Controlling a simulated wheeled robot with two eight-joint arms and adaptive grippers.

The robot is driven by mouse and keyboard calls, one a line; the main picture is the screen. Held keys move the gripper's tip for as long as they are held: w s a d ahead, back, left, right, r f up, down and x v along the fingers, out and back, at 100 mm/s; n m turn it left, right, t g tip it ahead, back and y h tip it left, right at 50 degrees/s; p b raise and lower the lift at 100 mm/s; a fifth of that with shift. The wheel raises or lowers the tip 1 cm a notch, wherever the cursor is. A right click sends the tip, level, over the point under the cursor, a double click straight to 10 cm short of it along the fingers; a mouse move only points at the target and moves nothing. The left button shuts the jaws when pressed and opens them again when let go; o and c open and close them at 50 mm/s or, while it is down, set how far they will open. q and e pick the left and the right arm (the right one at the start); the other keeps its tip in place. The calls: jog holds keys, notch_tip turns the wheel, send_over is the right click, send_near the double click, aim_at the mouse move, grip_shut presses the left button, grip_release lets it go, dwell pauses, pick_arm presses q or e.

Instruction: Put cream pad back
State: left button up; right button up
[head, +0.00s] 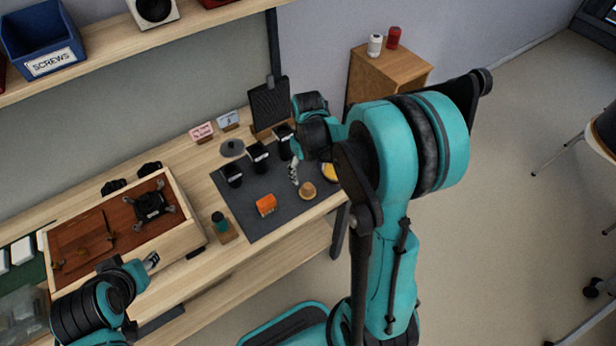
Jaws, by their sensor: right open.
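A small round tan piece (307,190) lies on the dark grey mat (262,222); it may be the cream pad, but I cannot tell for sure. A yellow round item (330,172) sits behind it to the right, partly hidden by my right arm. My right gripper (294,176) is open above the mat, just left of the tan piece, and seems to hold nothing. My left gripper (152,262) is low at the left, by the front edge of the wooden tray; its jaws are too small to read.
An orange block (266,205) and several black cups (258,157) stand on the mat. A wooden tray (190,222) holds a small black drone-like frame (152,204). The mat's front part is clear.

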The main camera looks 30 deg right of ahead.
jog(key=s+a+r+t, duration=0.7)
jog(key=s+a+r, duration=0.3)
jog(key=r, duration=0.3)
jog(key=shift+s+a+m, duration=0.3)
jog(key=shift+s+m, duration=0.1)
jog(key=shift+s, duration=0.1)
